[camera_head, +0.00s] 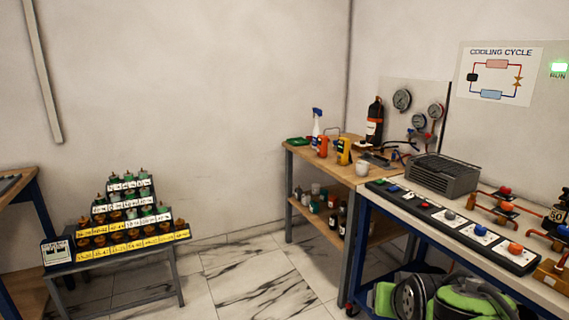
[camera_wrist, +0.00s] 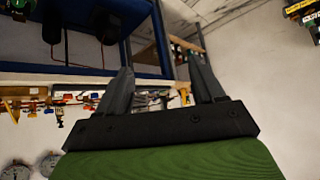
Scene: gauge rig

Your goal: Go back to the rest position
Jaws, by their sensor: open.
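My gripper (camera_wrist: 161,82) shows in the wrist view with its two grey fingers apart and nothing between them. It does not show in the head view. The wrist view is tilted, with blue frames, a wall and small bench items beyond the fingers. No object touches the fingers.
A tiered rack (camera_head: 120,222) of labelled parts stands at the left on the marble floor. A wooden bench (camera_head: 300,152) holds bottles and meters. A blue-framed rig (camera_head: 395,232) with a button strip (camera_head: 450,216) and condenser (camera_head: 440,175) fills the right. The floor (camera_head: 235,275) between is clear.

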